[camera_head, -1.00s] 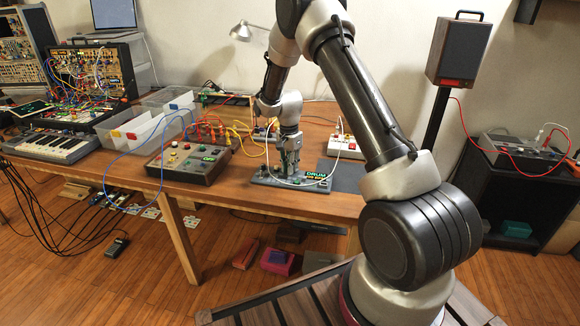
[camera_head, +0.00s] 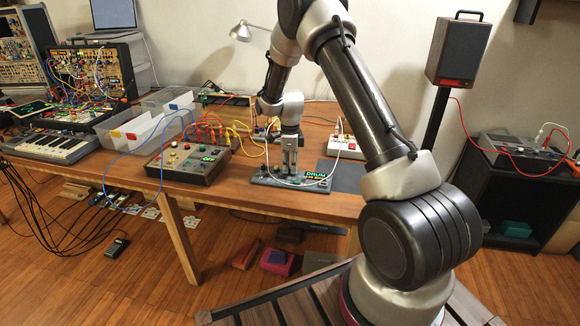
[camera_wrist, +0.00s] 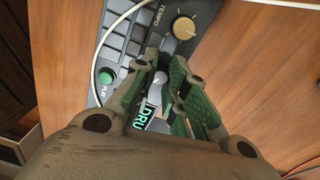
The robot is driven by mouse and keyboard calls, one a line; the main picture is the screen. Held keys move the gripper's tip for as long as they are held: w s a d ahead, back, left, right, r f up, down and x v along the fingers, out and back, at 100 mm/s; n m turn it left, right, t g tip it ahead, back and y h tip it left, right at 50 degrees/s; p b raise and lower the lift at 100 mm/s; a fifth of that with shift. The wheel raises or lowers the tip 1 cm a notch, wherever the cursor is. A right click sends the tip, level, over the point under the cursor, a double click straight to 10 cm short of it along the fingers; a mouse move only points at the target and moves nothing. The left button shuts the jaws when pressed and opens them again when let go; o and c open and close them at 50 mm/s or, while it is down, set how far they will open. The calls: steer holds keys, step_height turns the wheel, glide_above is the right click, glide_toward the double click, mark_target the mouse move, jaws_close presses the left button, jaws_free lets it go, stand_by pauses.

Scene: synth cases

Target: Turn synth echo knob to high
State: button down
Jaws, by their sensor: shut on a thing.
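The drum case (camera_head: 262,180) is a flat grey box with a "DRUM" label (camera_head: 316,175), near the table's front edge. My gripper (camera_head: 289,172) points straight down onto it. In the wrist view my gripper (camera_wrist: 164,68) has its green-padded fingers shut on a pale grey knob (camera_wrist: 160,78), which they partly hide. I cannot read this knob's label or setting. A tan "TEMPO" knob (camera_wrist: 185,27) is just beyond the fingertips, and a green "PLAY" button (camera_wrist: 107,75) is to the left. No echo label is readable in either view.
A wood-sided case (camera_head: 188,162) with buttons and a lit green display stands left of the drum case, with colored cables behind. A white cable (camera_wrist: 110,40) crosses the drum case. A white power strip (camera_head: 345,146) and a dark mat (camera_head: 340,172) are to the right.

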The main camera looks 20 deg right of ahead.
steer(key=shift+m, duration=1.3)
steer(key=c, duration=1.4)
jaws_free()
steer(key=shift+o, duration=0.2)
steer(key=shift+r, duration=0.15)
step_height(320, 180, up, 12)
steer(key=shift+d, duration=0.15)
steer(key=shift+w, duration=0.1)
